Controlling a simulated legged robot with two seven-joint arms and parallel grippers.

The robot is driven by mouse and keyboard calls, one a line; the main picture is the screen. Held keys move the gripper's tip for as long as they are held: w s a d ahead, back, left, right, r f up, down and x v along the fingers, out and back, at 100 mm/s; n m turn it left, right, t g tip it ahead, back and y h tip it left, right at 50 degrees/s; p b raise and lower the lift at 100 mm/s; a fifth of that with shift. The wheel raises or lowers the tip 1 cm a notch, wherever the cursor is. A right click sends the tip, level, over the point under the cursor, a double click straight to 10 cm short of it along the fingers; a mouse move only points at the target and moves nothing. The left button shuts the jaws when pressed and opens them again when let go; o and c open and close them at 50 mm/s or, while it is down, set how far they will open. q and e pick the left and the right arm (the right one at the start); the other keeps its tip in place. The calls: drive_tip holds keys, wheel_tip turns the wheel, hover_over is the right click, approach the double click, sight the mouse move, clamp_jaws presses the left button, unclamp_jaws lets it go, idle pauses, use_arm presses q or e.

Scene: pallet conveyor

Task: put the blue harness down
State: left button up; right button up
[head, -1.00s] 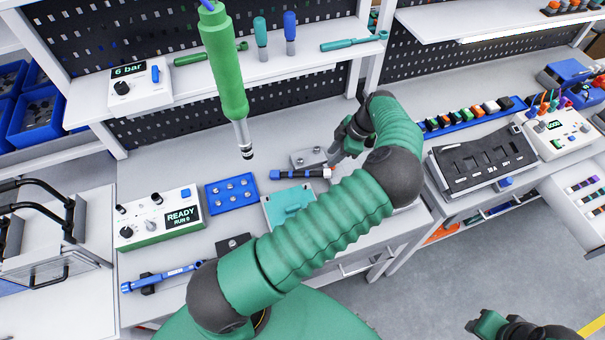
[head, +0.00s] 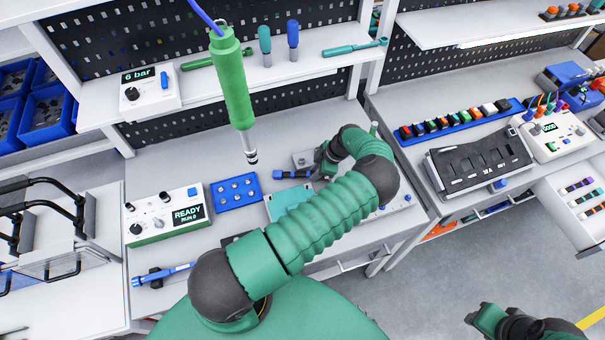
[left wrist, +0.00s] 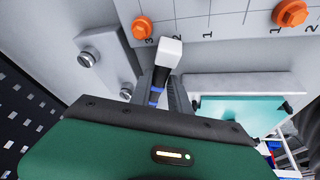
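The blue harness (head: 291,174), a short dark and blue bundle with a white end, lies on the bench beside a teal plate (head: 287,201). My left gripper (head: 326,163) is down at its right part and hides that part in the head view. In the left wrist view the harness (left wrist: 160,76) lies between the two dark fingers (left wrist: 158,92), its white end sticking out past them. Whether the fingers press on it I cannot tell. My right gripper (head: 490,318) is at the bottom right, away from the benches, its fingers not clear.
A green tool (head: 234,85) hangs above the bench. A blue tray (head: 236,191) and a READY box (head: 167,214) stand to the left. A grey block with bolts (left wrist: 105,60) and a marked board with orange knobs (left wrist: 223,18) are close to the left gripper.

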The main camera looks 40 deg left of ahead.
use_arm(q)
drive_tip(key=shift+a, duration=0.2)
clamp_jaws()
drive_tip(key=shift+a+f, duration=0.1)
drive_tip(key=shift+a, duration=0.1)
drive_tip(key=shift+d, duration=0.1)
